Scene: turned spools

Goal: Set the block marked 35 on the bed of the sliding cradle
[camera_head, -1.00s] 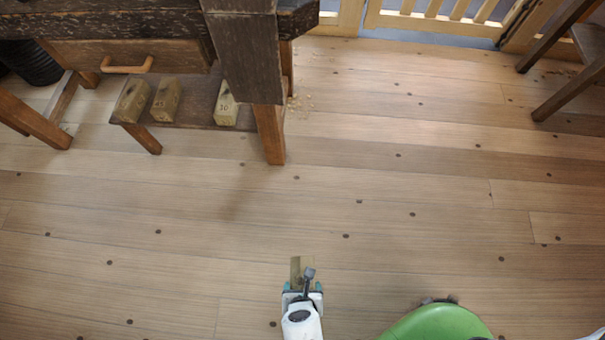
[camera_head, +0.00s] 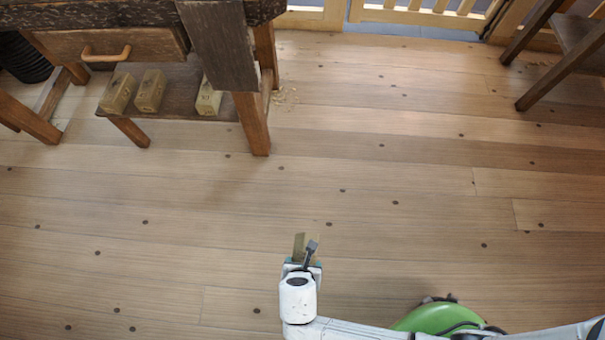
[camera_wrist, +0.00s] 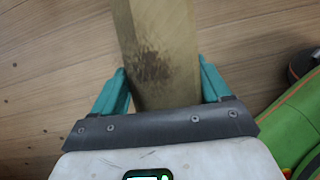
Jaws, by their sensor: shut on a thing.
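My gripper (camera_head: 303,264) is low in the middle of the head view, over open floor. It is shut on a yellowish wooden block (camera_head: 298,246). In the wrist view the block (camera_wrist: 160,55) stands between the teal fingers of my gripper (camera_wrist: 165,90), with a dark smudge on its face. No number can be read on the held block. The sliding cradle cannot be made out in these frames.
A dark wooden bench (camera_head: 222,50) with a drawer (camera_head: 115,46) stands at the upper left. Several similar blocks (camera_head: 150,90) rest on its low shelf (camera_head: 180,104). A pale railing (camera_head: 415,15) runs along the back. Dark wooden legs (camera_head: 560,60) stand at upper right. The middle floor is clear.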

